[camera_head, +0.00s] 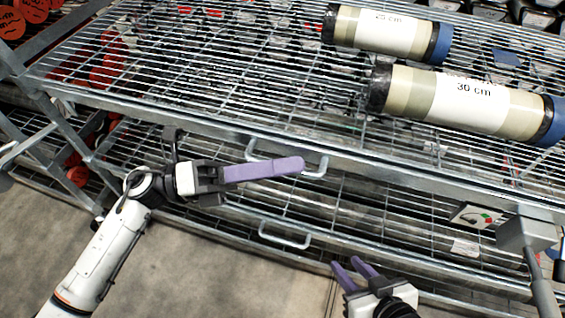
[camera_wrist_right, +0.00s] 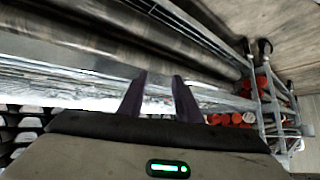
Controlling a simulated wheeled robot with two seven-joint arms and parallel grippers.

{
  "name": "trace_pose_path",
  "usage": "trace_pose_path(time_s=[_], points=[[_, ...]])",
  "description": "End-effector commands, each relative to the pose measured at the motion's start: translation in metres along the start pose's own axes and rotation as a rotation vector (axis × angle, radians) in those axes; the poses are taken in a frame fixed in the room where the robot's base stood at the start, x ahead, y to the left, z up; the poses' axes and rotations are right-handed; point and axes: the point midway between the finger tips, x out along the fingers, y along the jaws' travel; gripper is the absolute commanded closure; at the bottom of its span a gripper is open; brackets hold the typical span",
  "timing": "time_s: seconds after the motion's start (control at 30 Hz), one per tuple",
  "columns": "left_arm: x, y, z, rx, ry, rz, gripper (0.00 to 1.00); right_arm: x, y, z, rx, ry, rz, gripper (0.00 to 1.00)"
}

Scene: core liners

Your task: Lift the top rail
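The top rail (camera_head: 390,168) is a grey metal bar along the front edge of the upper mesh shelf, running from upper left to lower right in the head view. A looped metal handle (camera_head: 318,170) hangs at its middle. My left gripper (camera_head: 300,164) lies across this handle and hides part of it; its purple fingers overlap, so the gap and any contact cannot be told. My right gripper (camera_head: 352,262) is lower and to the right, below the rail, with its two purple fingers apart and nothing between them. Its fingers also show apart in the right wrist view (camera_wrist_right: 163,76).
Two core liners, labelled 25 cm (camera_head: 385,32) and 30 cm (camera_head: 465,100), lie on the upper shelf. A second handle (camera_head: 285,238) sits on a lower rail. Red round items (camera_head: 105,68) are at the left. The concrete floor (camera_head: 215,270) is open in front.

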Motion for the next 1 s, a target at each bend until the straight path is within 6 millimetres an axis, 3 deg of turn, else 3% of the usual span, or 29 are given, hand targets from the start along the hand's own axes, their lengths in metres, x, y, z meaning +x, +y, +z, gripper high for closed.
trace_pose_path(time_s=[0.17, 0.43, 0.73, 0.8, 1.0], points=[[0.001, -0.007, 0.004, 0.001, 0.001, 0.000, 1.00, -0.005, -0.001, 0.000, 0.000, -0.009, 0.000, 0.69], [0.011, -0.047, 0.028, 0.005, 0.003, -0.001, 1.00, -0.018, -0.001, -0.004, -0.020, -0.045, 0.008, 0.69], [0.012, -0.049, 0.030, 0.006, -0.002, -0.007, 1.00, -0.013, 0.002, -0.006, -0.025, -0.036, 0.011, 0.69], [0.012, -0.049, 0.030, 0.007, -0.002, -0.007, 0.83, -0.013, 0.002, -0.006, -0.025, -0.036, 0.011, 0.69], [0.012, -0.048, 0.029, 0.003, -0.001, -0.005, 0.83, -0.013, 0.001, -0.007, -0.025, -0.033, 0.010, 0.69]])
